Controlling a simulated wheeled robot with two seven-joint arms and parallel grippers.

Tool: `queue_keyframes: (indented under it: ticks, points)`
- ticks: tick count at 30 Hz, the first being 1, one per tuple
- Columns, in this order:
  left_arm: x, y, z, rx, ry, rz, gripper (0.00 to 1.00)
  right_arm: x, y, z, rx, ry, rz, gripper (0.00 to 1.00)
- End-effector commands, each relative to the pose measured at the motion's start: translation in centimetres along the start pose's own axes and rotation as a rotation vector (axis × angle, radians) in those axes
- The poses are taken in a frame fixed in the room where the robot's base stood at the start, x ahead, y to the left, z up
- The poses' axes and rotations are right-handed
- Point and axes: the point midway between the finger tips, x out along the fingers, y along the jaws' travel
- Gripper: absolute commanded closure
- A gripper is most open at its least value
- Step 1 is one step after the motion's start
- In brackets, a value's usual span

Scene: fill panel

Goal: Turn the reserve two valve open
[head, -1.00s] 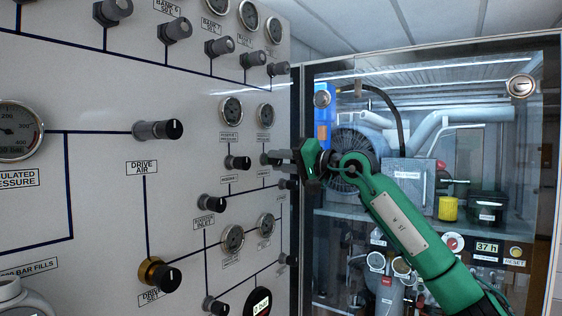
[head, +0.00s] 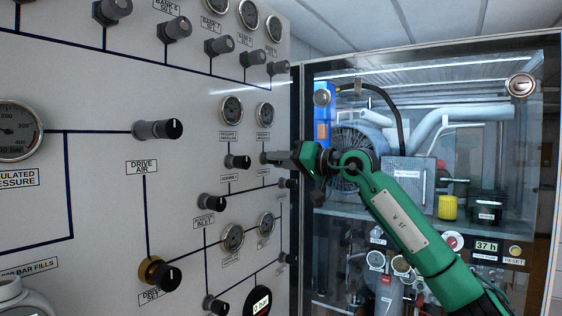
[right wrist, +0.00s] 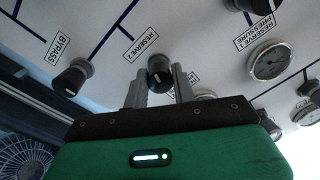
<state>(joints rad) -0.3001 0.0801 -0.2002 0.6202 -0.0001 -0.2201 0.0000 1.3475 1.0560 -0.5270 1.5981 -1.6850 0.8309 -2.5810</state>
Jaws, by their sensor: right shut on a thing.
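The reserve two valve is a dark round knob (right wrist: 159,72) below the "RESERVE 2" label (right wrist: 141,44) in the right wrist view. Its face carries a pale pointer mark. My right gripper (right wrist: 159,86) is shut on this knob, one grey finger on each side. In the head view the right gripper (head: 274,158) reaches the panel from the right and mostly hides the knob. My left gripper is not in view.
The white panel (head: 100,100) carries several other knobs and gauges. The bypass knob (right wrist: 72,78) and a pressure gauge (right wrist: 270,63) are near the gripper. A glass-fronted machine cabinet (head: 450,130) stands at the right, behind my arm.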

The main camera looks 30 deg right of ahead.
Motion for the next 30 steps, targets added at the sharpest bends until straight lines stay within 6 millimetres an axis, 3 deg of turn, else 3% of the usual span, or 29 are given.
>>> queue_keyframes:
  ticks: [5, 6, 9, 20, 23, 30]
  points:
    - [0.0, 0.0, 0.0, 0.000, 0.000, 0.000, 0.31, 0.1, 0.1, 0.3, 0.002, -0.006, 0.002, 0.96]
    - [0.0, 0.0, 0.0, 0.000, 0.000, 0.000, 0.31, 0.1, 0.1, 0.3, 0.002, -0.006, 0.002, 0.68]
    - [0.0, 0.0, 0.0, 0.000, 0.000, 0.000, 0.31, 0.1, 0.1, 0.2, 0.002, -0.005, 0.002, 0.52]
    - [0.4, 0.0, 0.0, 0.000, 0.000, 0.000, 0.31, -0.6, 0.2, 0.2, 0.002, -0.001, 0.002, 0.52]
    - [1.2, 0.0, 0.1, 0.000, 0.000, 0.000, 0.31, -1.9, 0.3, 0.3, 0.000, 0.001, 0.002, 0.52]
    - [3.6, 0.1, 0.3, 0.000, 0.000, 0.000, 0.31, -7.3, 0.4, 0.5, 0.001, 0.001, 0.003, 0.52]
